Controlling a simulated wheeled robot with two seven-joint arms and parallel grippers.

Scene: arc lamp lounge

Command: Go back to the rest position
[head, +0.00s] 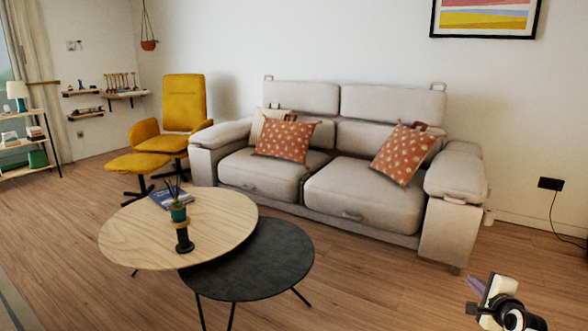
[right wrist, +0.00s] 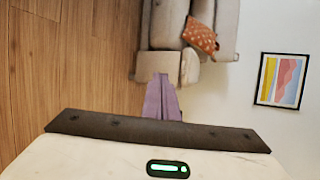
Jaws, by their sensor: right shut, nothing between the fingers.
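My right gripper (head: 476,287) is at the bottom right corner of the head view, above the wood floor and apart from the furniture. Its purple fingers also show in the right wrist view (right wrist: 161,88), pressed together and pointing away from the wrist. They are shut with nothing between them. My left gripper is in neither view.
A beige sofa (head: 362,197) with patterned cushions stands along the back wall. A round wood table (head: 215,222) and a lower dark table (head: 262,262) stand at centre left. A yellow chair (head: 184,101) is behind them. The floor (head: 385,285) between the dark table and my gripper is clear.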

